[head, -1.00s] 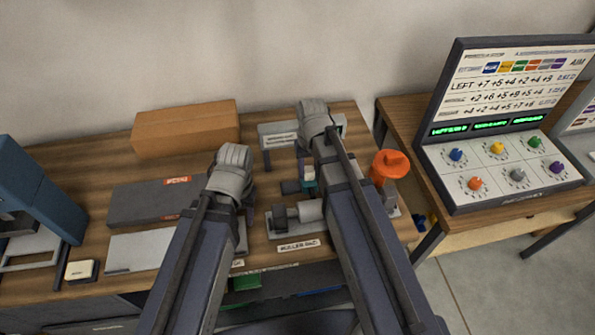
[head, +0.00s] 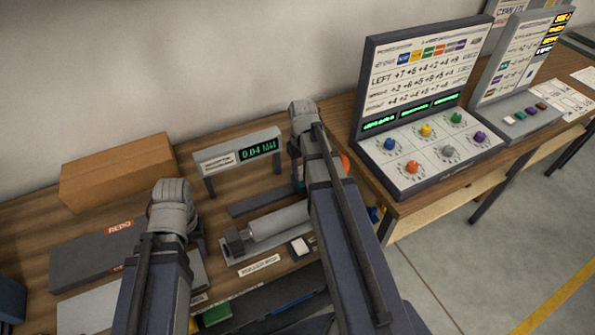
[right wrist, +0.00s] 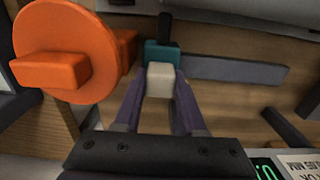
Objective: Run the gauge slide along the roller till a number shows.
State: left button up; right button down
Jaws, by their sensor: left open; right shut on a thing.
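The roller (head: 277,222) is a grey cylinder on a low stand, with a grey rail (head: 260,198) behind it. The gauge slide (right wrist: 163,54) is teal with a pale handle (right wrist: 160,80). My right gripper (right wrist: 161,88) is shut on that handle, near the roller's right end by the orange knob (right wrist: 65,52). In the head view my right arm mostly hides the slide. The gauge display (head: 240,155) behind the roller shows green digits, seemingly 0.04 MM. My left gripper (head: 198,240) is open, left of the roller, largely hidden under its wrist.
A cardboard box (head: 117,172) and a dark grey case (head: 95,262) lie on the left. The knob console (head: 425,110) stands on the right bench. A small pale-topped block (head: 301,246) sits in front of the roller. The rail left of the slide looks clear.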

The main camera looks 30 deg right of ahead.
jog(key=shift+d, duration=0.2)
jog(key=shift+c, duration=2.4)
grip_release()
